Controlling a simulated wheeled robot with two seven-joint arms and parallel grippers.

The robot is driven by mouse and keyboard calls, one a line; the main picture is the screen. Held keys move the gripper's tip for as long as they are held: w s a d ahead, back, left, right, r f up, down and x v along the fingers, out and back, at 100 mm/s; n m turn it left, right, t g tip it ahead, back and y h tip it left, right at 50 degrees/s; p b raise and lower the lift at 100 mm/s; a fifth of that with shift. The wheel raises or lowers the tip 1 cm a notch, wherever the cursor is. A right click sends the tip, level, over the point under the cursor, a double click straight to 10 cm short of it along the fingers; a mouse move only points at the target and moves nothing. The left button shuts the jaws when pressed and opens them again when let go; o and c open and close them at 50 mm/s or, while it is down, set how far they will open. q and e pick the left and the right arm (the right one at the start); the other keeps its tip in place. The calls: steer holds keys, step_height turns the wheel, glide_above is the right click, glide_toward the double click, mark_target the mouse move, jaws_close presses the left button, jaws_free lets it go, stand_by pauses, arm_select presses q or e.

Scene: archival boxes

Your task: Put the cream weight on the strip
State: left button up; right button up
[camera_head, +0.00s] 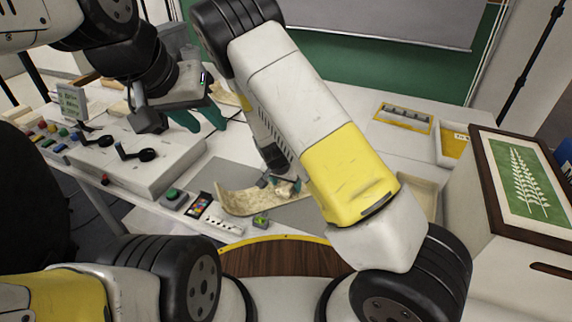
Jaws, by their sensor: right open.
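A tan, curled strip (240,202) lies on the grey mat (232,175) at the middle of the table, its left end raised. My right gripper (283,186) is low over the strip's right part, mostly hidden behind my own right arm. It is open. Small dark and light pieces show around its fingertips, and I cannot tell whether one is the cream weight. I cannot pick out the cream weight with certainty. My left gripper (200,118) is up over the table's left part, its teal fingers apart and nothing seen between them.
A colour card (199,205), a green-topped block (172,197) and a small green item (260,220) lie near the front edge. A framed fern picture (525,185) lies on a box at right. A yellow-edged tray (403,117) is at the back.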

steer(key=s+d+r+n+y, duration=0.15)
steer(key=s+r, duration=0.25)
steer(key=r, duration=0.6)
steer(key=s+d+r+y, duration=0.2)
steer(key=s+d+r, duration=0.15)
steer(key=r, duration=0.55)
steer(key=s+d+r+n+y, duration=0.15)
steer(key=s+r, duration=0.35)
steer(key=r, duration=0.5)
steer(key=s+d+r+n+t+h, duration=0.1)
steer(key=s+d+r+n+t, duration=0.1)
steer(key=s+d+r, duration=0.5)
steer(key=s+r, duration=0.2)
steer(key=s, duration=0.1)
steer(key=shift+s+d+r, duration=0.35)
